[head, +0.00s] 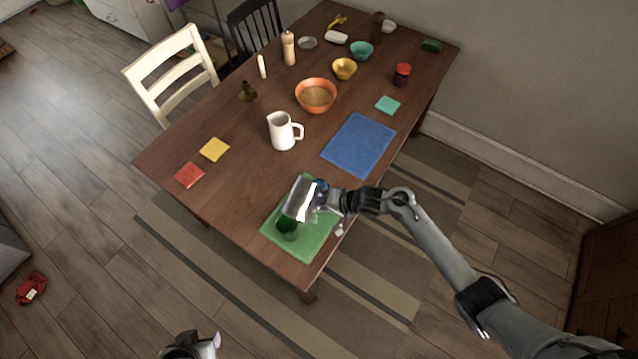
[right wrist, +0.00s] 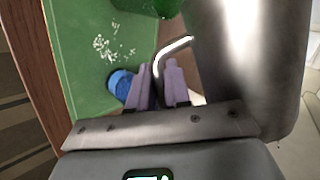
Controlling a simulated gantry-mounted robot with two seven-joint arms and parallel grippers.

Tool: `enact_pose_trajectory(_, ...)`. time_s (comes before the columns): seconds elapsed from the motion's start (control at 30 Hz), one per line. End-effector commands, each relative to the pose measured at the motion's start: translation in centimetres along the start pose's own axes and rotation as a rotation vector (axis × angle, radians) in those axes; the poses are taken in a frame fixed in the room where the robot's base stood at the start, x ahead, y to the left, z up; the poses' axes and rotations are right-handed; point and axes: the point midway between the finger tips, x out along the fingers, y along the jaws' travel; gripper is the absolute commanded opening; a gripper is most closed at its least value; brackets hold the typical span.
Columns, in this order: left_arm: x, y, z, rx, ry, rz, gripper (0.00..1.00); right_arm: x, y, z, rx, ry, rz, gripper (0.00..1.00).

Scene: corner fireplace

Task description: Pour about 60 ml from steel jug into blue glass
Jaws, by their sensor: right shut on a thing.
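The steel jug (head: 298,199) is above the green mat (head: 318,236) at the table's near end. My right gripper (head: 331,201) is shut on its handle; the handle (right wrist: 172,48) sits between the fingers in the right wrist view, with the jug body (right wrist: 250,60) to the right. The jug looks tilted in the head view; its contents are hidden. The blue glass (right wrist: 120,84) is on the green mat beside the fingers; only a bit of blue (head: 322,186) shows behind the jug in the head view. My left gripper (head: 200,345) is at the bottom edge, off the table, its opening unclear.
A dark green glass (head: 287,227) stands on the mat close below the jug. White specks (right wrist: 113,48) lie on the mat. A white pitcher (head: 282,131), an orange bowl (head: 316,95) and a blue mat (head: 358,145) are farther back. The table's left middle is mostly clear.

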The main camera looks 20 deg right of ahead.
Motion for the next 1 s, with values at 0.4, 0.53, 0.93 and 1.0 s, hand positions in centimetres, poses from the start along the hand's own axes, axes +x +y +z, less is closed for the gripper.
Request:
enact_pose_trajectory(0.4, -1.3, -0.27, -0.33, 0.009, -0.003, -0.007, 0.43, -0.6, -0.48, -0.83, -0.082, 0.074, 0.03, 0.0)
enact_pose_trajectory(0.53, -1.29, -0.26, -0.33, 0.009, -0.003, -0.007, 0.43, -0.59, -0.48, -0.86, -0.083, 0.075, 0.03, 0.0)
enact_pose_trajectory(0.93, -1.3, 0.01, -0.39, -0.002, -0.002, 0.002, 0.43, -0.59, -0.48, -0.86, -0.082, 0.074, 0.03, 0.0)
enact_pose_trajectory(1.0, -1.3, 0.04, -0.4, -0.003, -0.002, 0.003, 0.43, -0.59, -0.48, -0.86, -0.082, 0.074, 0.03, 0.0)
